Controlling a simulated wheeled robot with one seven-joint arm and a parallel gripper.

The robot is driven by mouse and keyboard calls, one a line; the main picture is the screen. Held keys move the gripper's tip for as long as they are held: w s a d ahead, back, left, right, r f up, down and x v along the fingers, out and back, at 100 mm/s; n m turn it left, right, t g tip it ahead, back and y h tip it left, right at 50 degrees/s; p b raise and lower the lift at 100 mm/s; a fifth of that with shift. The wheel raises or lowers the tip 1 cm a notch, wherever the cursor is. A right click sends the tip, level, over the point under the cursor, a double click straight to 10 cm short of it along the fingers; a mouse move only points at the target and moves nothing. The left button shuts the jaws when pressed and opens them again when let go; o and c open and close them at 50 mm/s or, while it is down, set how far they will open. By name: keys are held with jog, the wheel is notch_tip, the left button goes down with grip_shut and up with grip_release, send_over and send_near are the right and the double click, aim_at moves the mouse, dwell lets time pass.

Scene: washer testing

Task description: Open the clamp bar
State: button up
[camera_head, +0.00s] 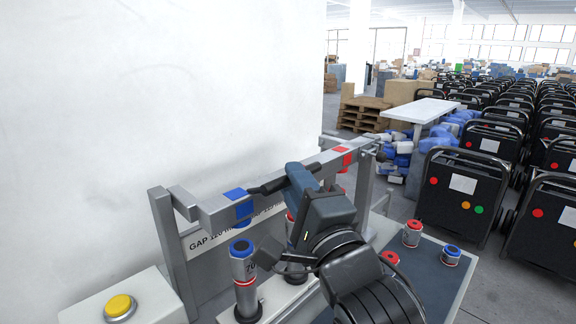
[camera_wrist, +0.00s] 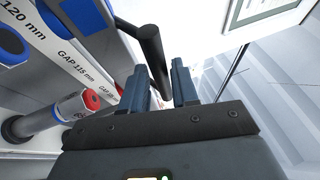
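The grey clamp bar (camera_head: 288,185) lies level across the fixture, with a blue mark (camera_head: 238,206) near its left end and a red mark (camera_head: 342,156) near its right. Its black handle (camera_head: 265,187) shows left of my gripper. My gripper (camera_head: 298,176) is at the front of the bar, by the handle. In the wrist view the two blue fingers (camera_wrist: 160,85) stand apart, with the black handle (camera_wrist: 154,58) appearing between them. Narrow gaps show beside the handle's near end; contact is not clear. My gripper hides part of the bar and handle.
A blue-topped cylinder (camera_head: 242,268) stands below the bar. Red-topped (camera_head: 411,233) and blue-topped (camera_head: 450,256) cylinders stand on the right plate. A yellow button (camera_head: 120,306) is at front left. A white wall (camera_head: 150,120) closes the left; black machines (camera_head: 462,196) stand at right.

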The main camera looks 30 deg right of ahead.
jog(key=x, duration=0.3)
jog(key=shift+w+r+p, duration=0.1)
jog(key=shift+w+p, duration=0.25)
jog(key=shift+p, duration=0.05)
jog(key=shift+c, duration=0.4)
grip_shut()
